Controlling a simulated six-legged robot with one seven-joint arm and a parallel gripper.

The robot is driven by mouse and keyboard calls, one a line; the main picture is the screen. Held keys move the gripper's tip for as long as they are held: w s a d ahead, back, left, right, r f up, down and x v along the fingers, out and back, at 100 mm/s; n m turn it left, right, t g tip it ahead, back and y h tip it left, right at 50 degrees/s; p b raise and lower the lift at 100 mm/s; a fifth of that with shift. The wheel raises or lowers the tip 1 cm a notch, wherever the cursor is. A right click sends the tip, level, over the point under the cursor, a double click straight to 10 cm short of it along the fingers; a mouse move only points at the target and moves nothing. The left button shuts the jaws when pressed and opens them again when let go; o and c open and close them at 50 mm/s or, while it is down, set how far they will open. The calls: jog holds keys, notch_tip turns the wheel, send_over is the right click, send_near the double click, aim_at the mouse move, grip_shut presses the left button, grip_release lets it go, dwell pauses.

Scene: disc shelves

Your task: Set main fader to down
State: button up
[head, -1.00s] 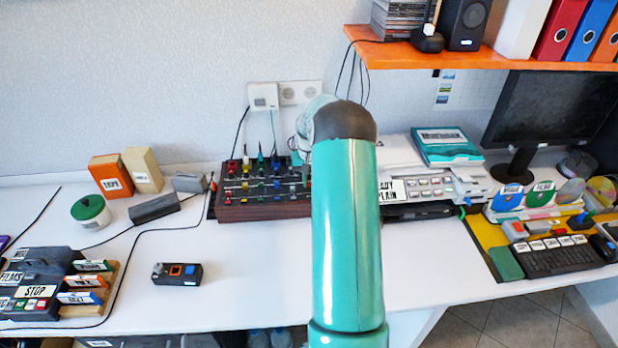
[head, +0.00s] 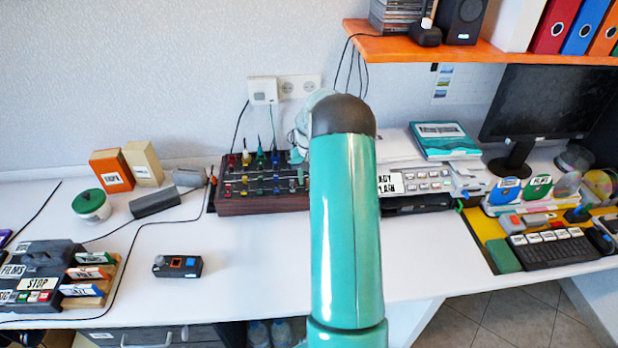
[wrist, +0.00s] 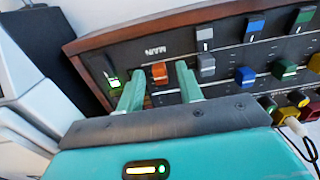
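The main fader has an orange cap (wrist: 160,73) beside the printed word MAIN, which reads upside down in the wrist view. It is on the dark mixer panel with wooden edges (wrist: 101,85), also seen in the head view (head: 262,204). My gripper (wrist: 158,76) is open, with one teal finger on each side of the orange cap. The fingertips are at about the cap's level in the picture; I cannot tell whether they touch it.
Grey, blue and green fader caps (wrist: 256,27) stand right of the gripper, with coloured knobs (wrist: 268,105) below. A green light (wrist: 115,84) glows to its left. In the head view, a labelled button device (head: 415,182) stands right of the mixer; the desk before it is clear.

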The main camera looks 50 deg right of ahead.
notch_tip(320, 180, up, 14)
jog(key=shift+f, duration=0.2)
dwell(0.6)
jog(key=s+a+r+n+t, duration=0.1)
jog(key=a+r, duration=0.4)
jog(key=a, duration=0.3)
jog(key=s+a+r+n+h, duration=0.1)
jog(key=a+r, duration=0.4)
jog(key=a, duration=0.3)
jog(key=s+a+r+n+t, duration=0.15)
jog(key=a+r, duration=0.25)
jog(key=a, duration=0.4)
jog(key=s+a+n+t+y, duration=0.1)
jog(key=s+a+n+t, duration=0.2)
jog(key=s+a, duration=1.5)
jog(key=shift+a+f+n, duration=0.25)
jog(key=shift+a+n, duration=0.05)
jog(key=shift+n, duration=0.45)
jog(key=shift+d, duration=0.2)
